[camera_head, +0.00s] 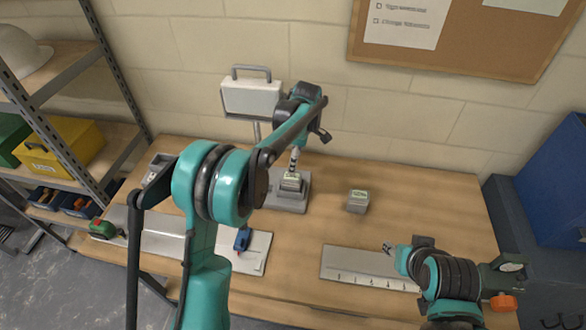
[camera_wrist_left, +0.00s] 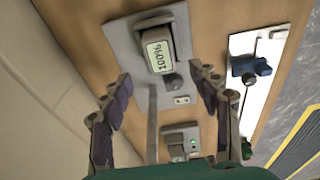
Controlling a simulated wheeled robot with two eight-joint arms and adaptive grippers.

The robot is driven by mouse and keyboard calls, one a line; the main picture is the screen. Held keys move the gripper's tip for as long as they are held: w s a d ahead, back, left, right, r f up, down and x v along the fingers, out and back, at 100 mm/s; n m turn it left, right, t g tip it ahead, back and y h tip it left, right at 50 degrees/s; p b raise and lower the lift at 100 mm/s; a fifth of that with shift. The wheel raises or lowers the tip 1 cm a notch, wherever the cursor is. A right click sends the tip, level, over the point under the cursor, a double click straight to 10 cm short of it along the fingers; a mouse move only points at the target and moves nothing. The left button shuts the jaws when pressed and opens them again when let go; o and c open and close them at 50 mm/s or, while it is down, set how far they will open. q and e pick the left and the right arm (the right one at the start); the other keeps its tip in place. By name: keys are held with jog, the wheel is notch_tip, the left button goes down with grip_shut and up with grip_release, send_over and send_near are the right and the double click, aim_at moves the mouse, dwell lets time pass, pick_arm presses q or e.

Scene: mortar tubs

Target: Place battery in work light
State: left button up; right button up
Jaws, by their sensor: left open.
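The work light (camera_head: 252,97) has a white lamp head on a pole above a grey base (camera_head: 291,205) on the bench. A grey battery with a green label (camera_head: 291,183) sits at this base; the left wrist view shows its label reading 100% (camera_wrist_left: 158,52). I cannot tell whether it is fully seated. A second grey battery (camera_head: 357,201) stands on the bench to the right, apart from the base. My left gripper (camera_wrist_left: 162,82) is open and empty above the base, with the pole between its fingers in the picture. My right gripper (camera_head: 390,248) is over the right metal plate, its jaws too small to judge.
A metal plate (camera_head: 345,265) lies at the front right. Shelving (camera_head: 110,70) stands left; a blue cabinet (camera_head: 555,180) stands right.

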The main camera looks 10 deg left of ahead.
pick_arm(q)
jog(key=s+a+r+m+t, duration=0.3)
jog(key=s+r+m, duration=0.4)
jog(key=s+r, duration=0.45)
jog(key=s+a+f+m+t, duration=0.1)
jog(key=s+f+m+t, duration=0.1)
jog(key=s+m, duration=0.3)
jog(key=s+a+f+m+t+h, duration=0.1)
jog(key=s+m, duration=0.4)
jog(key=s, duration=0.7)
jog(key=shift+s+a+f+m+t, duration=0.4)
jog(key=shift+f+t, duration=0.15)
jog(key=shift+t, duration=0.05)
notch_tip(320, 180, down, 12)
jog(key=b, duration=1.2)
